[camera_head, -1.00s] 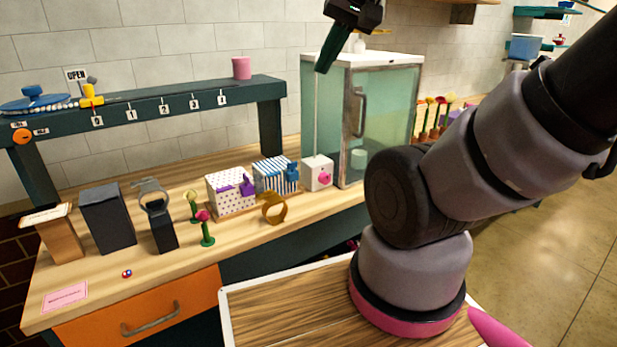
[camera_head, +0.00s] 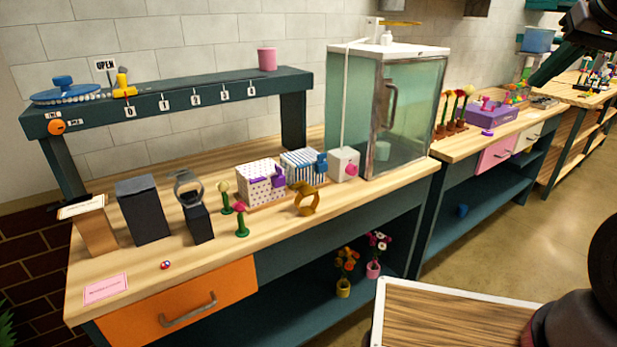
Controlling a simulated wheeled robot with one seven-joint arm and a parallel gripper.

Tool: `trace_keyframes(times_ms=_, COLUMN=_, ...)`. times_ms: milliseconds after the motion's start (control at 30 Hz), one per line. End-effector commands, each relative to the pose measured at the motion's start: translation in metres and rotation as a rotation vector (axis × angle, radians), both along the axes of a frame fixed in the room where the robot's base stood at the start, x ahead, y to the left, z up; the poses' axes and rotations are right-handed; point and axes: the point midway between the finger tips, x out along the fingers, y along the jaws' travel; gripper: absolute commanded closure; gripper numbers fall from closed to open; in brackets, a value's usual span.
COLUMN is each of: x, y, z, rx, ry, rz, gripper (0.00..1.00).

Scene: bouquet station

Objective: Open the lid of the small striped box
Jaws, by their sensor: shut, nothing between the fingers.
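The small striped box (camera_head: 299,168), blue and white with a blue catch on its right side, stands on the wooden counter. Its lid looks closed. It is between a white dotted box with a purple catch (camera_head: 258,183) and a small white box with a pink knob (camera_head: 344,164).
A gold ring-shaped stand (camera_head: 307,200) is just in front of the striped box. A glass cabinet (camera_head: 390,110) stands to its right, and a dark shelf (camera_head: 180,100) spans behind. Small flowers (camera_head: 241,220) and dark stands are to the left. The counter's front strip is mostly clear.

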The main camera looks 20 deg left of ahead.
Motion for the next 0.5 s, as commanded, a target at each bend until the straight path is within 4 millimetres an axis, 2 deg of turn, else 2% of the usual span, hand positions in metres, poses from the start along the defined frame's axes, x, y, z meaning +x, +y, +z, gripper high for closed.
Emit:
trace_keyframes(times_ms=33, x=0.022, y=0.013, z=-0.014, rx=-0.076, ry=-0.025, rz=0.116, gripper=1.00)
trace_keyframes(times_ms=100, x=0.052, y=0.030, z=-0.030, rx=-0.203, ry=-0.097, rz=0.287, gripper=1.00)
trace_keyframes(times_ms=200, x=0.089, y=0.061, z=-0.056, rx=-0.401, ry=-0.208, rz=0.526, gripper=1.00)
trace_keyframes(times_ms=300, x=0.119, y=0.096, z=-0.085, rx=-0.617, ry=-0.327, rz=0.762, gripper=1.00)
trace_keyframes(times_ms=400, x=0.140, y=0.136, z=-0.116, rx=-0.851, ry=-0.454, rz=0.995, gripper=1.00)
trace_keyframes(times_ms=500, x=0.151, y=0.178, z=-0.148, rx=-1.105, ry=-0.595, rz=1.227, gripper=1.00)
